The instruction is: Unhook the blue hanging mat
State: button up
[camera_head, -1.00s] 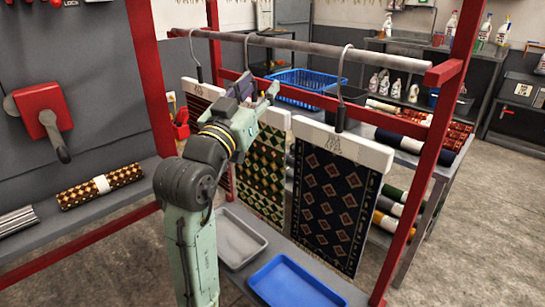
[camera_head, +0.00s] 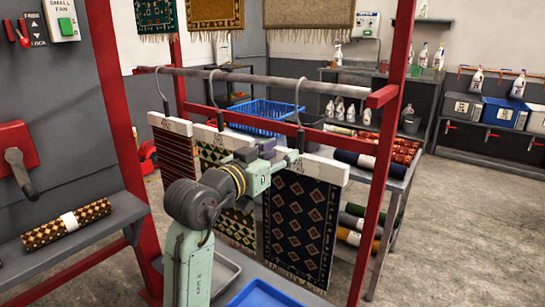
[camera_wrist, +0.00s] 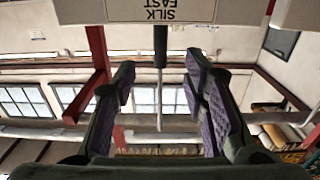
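The dark blue mat (camera_head: 300,225) with a diamond pattern hangs from a white hanger bar (camera_head: 332,171). Its metal hook (camera_head: 299,95) loops over the grey rail (camera_head: 240,77). My gripper (camera_head: 287,160) is in front of this hanger, near the base of the hook, and partly hides the bar. In the wrist view, my gripper (camera_wrist: 160,68) is open, with a finger on each side of a dark hook stem (camera_wrist: 160,45). The fingers look clear of the stem.
A green mat (camera_head: 237,228) and a red striped mat (camera_head: 174,155) hang to the left on the same rail. Red posts (camera_head: 384,160) frame the rack. A blue tray (camera_head: 262,295) lies below; a table with rolled rugs (camera_head: 362,160) stands behind.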

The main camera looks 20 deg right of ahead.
aim_at(298, 141)
jog(key=shift+p+x, duration=0.7)
jog(key=shift+x, duration=3.95)
grip_shut()
jog(key=shift+r, duration=0.15)
jog(key=shift+r+p, duration=1.65)
jog(key=shift+r, duration=0.5)
jog(key=shift+a, duration=0.1)
